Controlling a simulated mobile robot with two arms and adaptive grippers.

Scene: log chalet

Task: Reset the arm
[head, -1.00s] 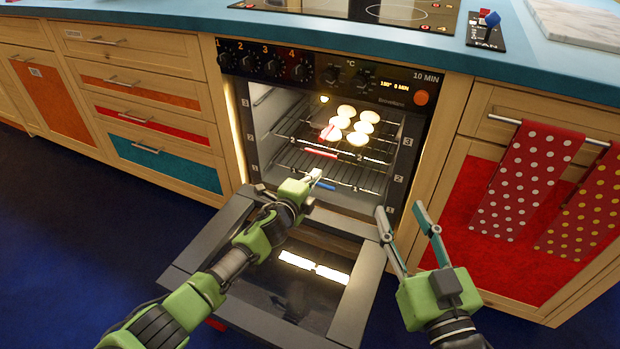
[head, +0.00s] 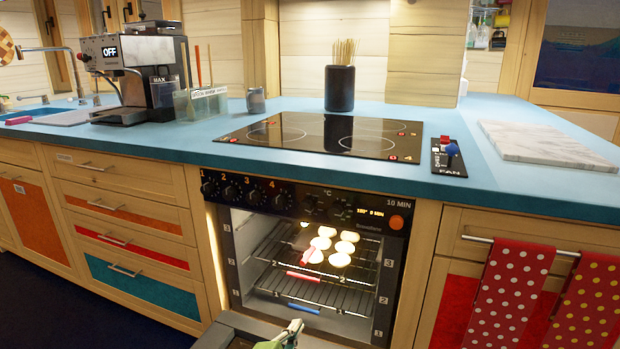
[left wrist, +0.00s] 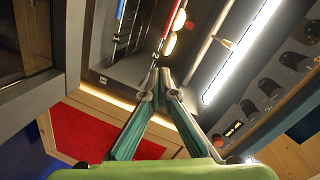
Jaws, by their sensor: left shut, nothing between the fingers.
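My left gripper (head: 293,330) shows only in part at the bottom edge of the head view, in front of the oven's lower opening. In the left wrist view its two fingers meet at their tips (left wrist: 159,74); it is shut and empty, pointing towards the oven. The oven (head: 225,268) is open and lit. Several round pale pieces (head: 340,259) sit on its upper rack (head: 365,275), beside a pink-red item (head: 318,248). My right gripper is not in view.
The lowered oven door (head: 250,328) shows at the bottom. Above are the hob (head: 325,133) and blue counter (head: 235,149). A coffee machine (head: 135,70) stands left and a marble board (head: 545,145) right. Dotted towels (head: 512,295) hang right of the oven.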

